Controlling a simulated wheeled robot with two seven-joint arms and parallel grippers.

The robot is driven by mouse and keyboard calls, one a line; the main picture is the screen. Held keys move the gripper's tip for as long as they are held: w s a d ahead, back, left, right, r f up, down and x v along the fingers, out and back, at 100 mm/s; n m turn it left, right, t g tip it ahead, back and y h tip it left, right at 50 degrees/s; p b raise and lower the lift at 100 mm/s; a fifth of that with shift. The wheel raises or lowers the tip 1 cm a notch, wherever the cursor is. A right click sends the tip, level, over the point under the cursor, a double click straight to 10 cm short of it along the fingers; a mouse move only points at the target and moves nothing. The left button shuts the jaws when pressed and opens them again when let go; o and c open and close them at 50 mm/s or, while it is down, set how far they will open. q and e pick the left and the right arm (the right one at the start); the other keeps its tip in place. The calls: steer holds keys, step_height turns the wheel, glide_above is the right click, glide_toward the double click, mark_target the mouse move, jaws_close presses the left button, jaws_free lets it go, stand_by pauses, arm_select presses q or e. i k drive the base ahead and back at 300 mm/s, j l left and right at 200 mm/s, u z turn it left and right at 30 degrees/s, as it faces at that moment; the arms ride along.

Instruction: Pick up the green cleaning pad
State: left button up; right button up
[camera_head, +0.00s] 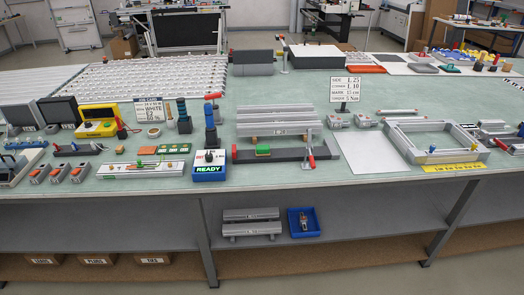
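A small bright green block-like pad (262,150) lies at the front of the dark clamping fixture (242,158), below the stacked grey aluminium profiles (275,118). It looks like the green cleaning pad, but it is too small for me to be sure. A flat green board (174,148) lies farther left beside orange pieces. Neither of my grippers shows in the head view.
Red-handled clamps (311,160) stand at the fixture's ends. A blue box marked READY (209,172) stands to its left. A white sheet (368,153) and a grey frame (435,156) lie right. The lower shelf holds profiles and a blue bin (292,224).

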mark_target(260, 150)
steer(key=i+j, duration=0.15)
steer(key=j, duration=0.2)
steer(key=i+j, duration=0.1)
steer(key=j, duration=0.25)
steer(key=i+j, duration=0.15)
steer(key=j, duration=0.2)
steer(key=i+j+z, duration=0.1)
steer(key=j, duration=0.25)
steer(key=i+j, duration=0.15)
steer(key=j, duration=0.2)
steer(key=i+j, duration=0.1)
steer(key=j, duration=0.25)
